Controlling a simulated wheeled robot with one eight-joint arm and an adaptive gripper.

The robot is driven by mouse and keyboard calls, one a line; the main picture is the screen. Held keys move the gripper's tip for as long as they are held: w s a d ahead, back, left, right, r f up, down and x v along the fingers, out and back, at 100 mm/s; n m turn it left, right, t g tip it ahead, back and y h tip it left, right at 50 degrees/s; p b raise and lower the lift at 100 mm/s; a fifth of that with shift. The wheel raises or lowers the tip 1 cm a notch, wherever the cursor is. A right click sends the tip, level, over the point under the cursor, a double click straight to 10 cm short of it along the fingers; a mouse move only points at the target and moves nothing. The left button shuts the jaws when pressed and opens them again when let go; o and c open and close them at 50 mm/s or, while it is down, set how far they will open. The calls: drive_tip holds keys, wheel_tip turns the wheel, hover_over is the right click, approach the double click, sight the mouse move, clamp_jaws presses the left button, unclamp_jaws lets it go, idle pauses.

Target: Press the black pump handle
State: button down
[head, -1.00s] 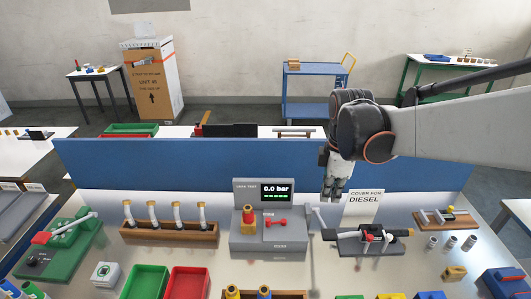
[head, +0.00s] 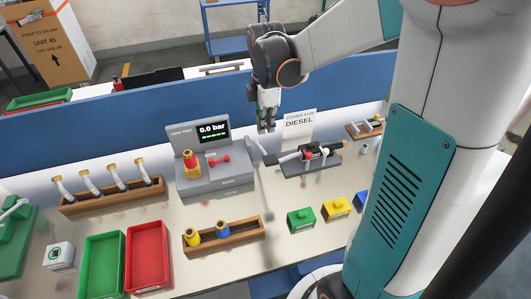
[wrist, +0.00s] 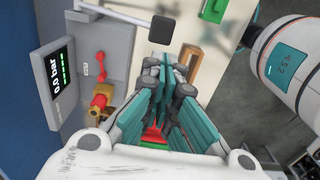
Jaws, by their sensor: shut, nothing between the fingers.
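The leak test unit (head: 210,178) stands on the bench below the blue panel, its display reading 0.0 bar. A pale lever rod (head: 258,148) rises at its right side. In the wrist view the black handle pad (wrist: 165,28) sits at the end of a grey rod, at the upper middle. My gripper (head: 267,127) points down just above and right of the rod in the head view. In the wrist view my gripper (wrist: 180,72) is shut and empty, with its fingertips below the pad in the picture. They look apart from the pad; the height gap is unclear.
A fixture with a black and red part (head: 312,154) lies right of the lever, before a "cover for diesel" sign (head: 298,124). A wooden rack (head: 222,236), a green block (head: 301,219) and a red tray (head: 148,256) stand nearer. The blue panel (head: 130,130) rises behind.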

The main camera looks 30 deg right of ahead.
sight(266, 160)
wheel_tip(266, 160, down, 12)
drive_tip(key=shift+f+b, duration=0.2)
drive_tip(key=shift+b, duration=0.25)
drive_tip(key=shift+f, duration=0.25)
drive_tip(key=s+a+f+t+b, duration=0.1)
drive_tip(key=s+f+b, duration=0.4)
drive_tip(key=f+b, duration=0.5)
drive_tip(key=shift+s+f+t+b, duration=0.2)
drive_tip(key=shift+f+t+b, duration=0.2)
drive_tip(key=shift+t+b, duration=0.45)
drive_tip(key=shift+a, duration=0.1)
